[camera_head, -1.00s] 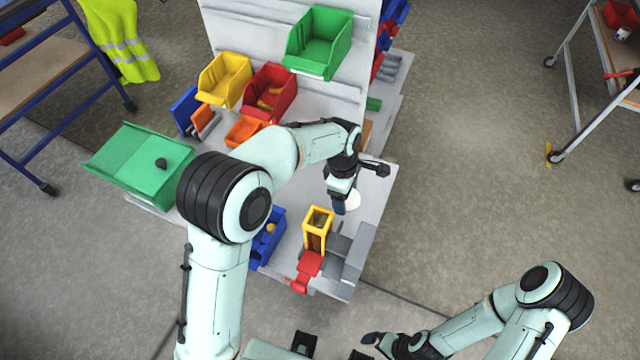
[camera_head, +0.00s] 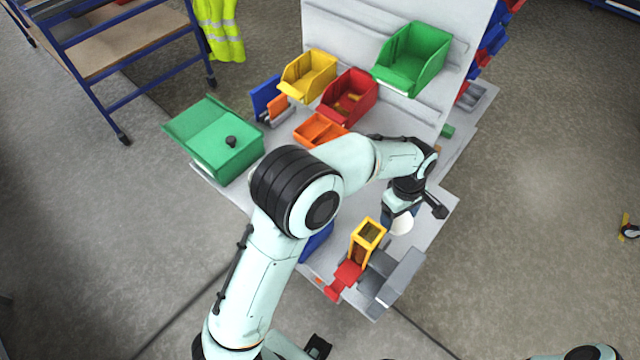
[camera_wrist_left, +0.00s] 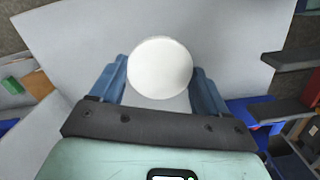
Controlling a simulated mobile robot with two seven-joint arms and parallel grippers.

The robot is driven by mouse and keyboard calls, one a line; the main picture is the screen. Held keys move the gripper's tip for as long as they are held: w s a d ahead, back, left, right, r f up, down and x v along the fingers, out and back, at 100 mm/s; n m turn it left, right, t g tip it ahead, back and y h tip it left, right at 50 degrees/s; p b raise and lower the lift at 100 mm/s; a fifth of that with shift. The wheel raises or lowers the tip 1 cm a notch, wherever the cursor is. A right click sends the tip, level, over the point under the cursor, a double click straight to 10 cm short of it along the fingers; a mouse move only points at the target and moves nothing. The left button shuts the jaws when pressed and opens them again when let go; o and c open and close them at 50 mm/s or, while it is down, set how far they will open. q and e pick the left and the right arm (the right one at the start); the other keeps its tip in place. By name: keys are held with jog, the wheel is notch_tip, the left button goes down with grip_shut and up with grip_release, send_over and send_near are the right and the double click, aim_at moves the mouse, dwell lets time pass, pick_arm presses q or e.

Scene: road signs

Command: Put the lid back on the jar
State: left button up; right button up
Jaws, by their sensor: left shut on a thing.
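My left gripper (camera_head: 401,214) is shut on a white round thing (camera_head: 401,225), which looks like the lid. In the left wrist view, this white disc (camera_wrist_left: 160,67) sits between the two blue fingers of the left gripper (camera_wrist_left: 160,76), flat face toward the camera. The gripper is over the front right part of the grey bench top. I cannot tell whether a jar is under the disc or whether it touches the bench; no separate jar can be made out. My right gripper is out of view.
A yellow open-topped holder (camera_head: 366,240) and a red part (camera_head: 343,280) stand left of the gripper, beside grey blocks (camera_head: 390,280). A green box with a knob (camera_head: 215,140) is at the bench's left. Red (camera_head: 348,97), yellow (camera_head: 307,76) and green (camera_head: 413,58) bins hang behind.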

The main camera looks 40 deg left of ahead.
pick_arm(q)
jog(key=a+m, duration=0.2)
jog(key=m, duration=0.1)
jog(key=a+m, duration=0.3)
jog(key=m, duration=0.1)
jog(key=a+m+y, duration=0.1)
jog(key=a+m, duration=0.1)
jog(key=m, duration=0.1)
jog(key=shift+s+a+f+m+g, duration=0.2)
jog(key=shift+s+f+m+g, duration=0.1)
jog(key=shift+f+m+g, duration=0.1)
jog(key=shift+s+a+m, duration=0.1)
jog(key=shift+a+m, duration=0.6)
jog(key=shift+m, duration=0.5)
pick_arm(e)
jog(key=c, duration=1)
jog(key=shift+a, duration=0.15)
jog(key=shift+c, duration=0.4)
